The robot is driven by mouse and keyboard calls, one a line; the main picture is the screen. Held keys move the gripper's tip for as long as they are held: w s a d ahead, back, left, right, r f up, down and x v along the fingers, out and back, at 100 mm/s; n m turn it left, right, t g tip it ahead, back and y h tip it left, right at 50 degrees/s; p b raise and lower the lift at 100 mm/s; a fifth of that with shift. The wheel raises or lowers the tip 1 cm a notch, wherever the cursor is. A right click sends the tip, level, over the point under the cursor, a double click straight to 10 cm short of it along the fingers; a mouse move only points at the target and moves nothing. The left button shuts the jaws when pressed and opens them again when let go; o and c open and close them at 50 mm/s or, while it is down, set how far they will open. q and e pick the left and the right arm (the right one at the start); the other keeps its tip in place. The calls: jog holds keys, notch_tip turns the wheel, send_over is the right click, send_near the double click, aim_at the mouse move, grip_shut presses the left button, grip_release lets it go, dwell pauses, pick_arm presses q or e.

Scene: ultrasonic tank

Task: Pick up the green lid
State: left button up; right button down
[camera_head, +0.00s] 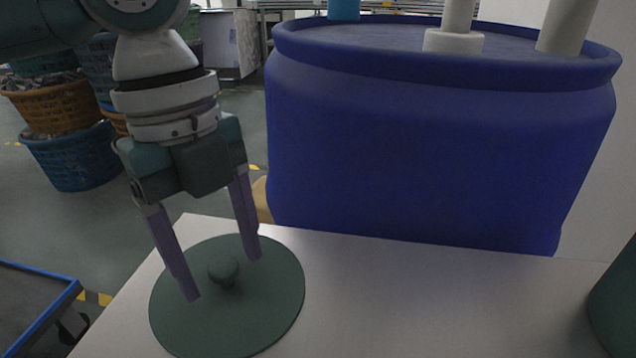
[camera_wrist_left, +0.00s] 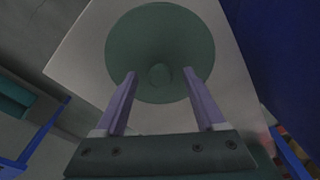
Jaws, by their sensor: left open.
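The green lid (camera_head: 262,312) is a flat round disc with a small round knob (camera_head: 222,268) on top. It lies on the white table near its left corner in the head view. My left gripper (camera_head: 226,278) is open and points down over the lid, with one finger on each side of the knob in the picture. In the left wrist view the lid (camera_wrist_left: 160,35) lies beyond the two open fingers (camera_wrist_left: 160,75), and the knob (camera_wrist_left: 159,76) shows between the tips. The fingers appear apart from the knob. My right gripper is not in view.
A large blue tank (camera_head: 420,150) with white pipes stands right behind the table (camera_head: 400,300). A dark green object (camera_head: 618,305) is cut off at the right edge. The table between it and the lid is clear. Stacked baskets (camera_head: 60,155) stand on the floor at left.

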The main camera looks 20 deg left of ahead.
pick_arm(q)
jog(key=shift+c, duration=0.4)
grip_shut()
